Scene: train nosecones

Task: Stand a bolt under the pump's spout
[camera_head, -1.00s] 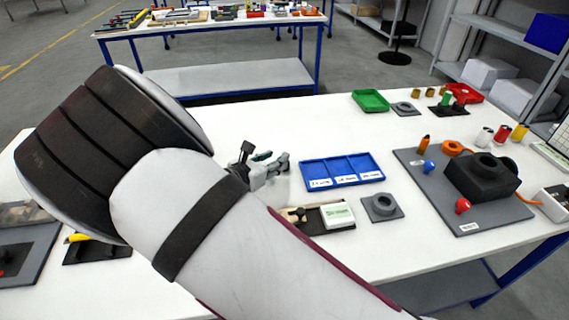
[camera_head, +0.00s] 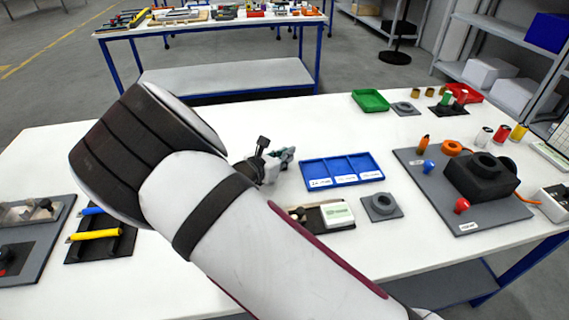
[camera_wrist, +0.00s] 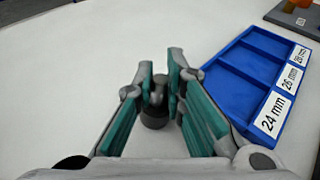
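My gripper (camera_wrist: 160,80) points down over the white table, left of the blue tray. In the wrist view its teal-padded fingers are close around a dark bolt (camera_wrist: 153,118) with a grey rounded part between the fingertips. In the head view the gripper (camera_head: 274,167) shows beyond my arm, with a black-ended piece, apparently the bolt (camera_head: 262,143), tilted at it. My arm hides part of the gripper. I cannot make out for sure a pump or its spout; a black block with a round opening (camera_head: 483,175) stands on a grey board at the right.
The blue three-part tray (camera_head: 342,170) is labelled 24, 26 and 28 mm. The grey board (camera_head: 440,200) carries red and blue knobs. Handled tools (camera_head: 97,234) lie at left.

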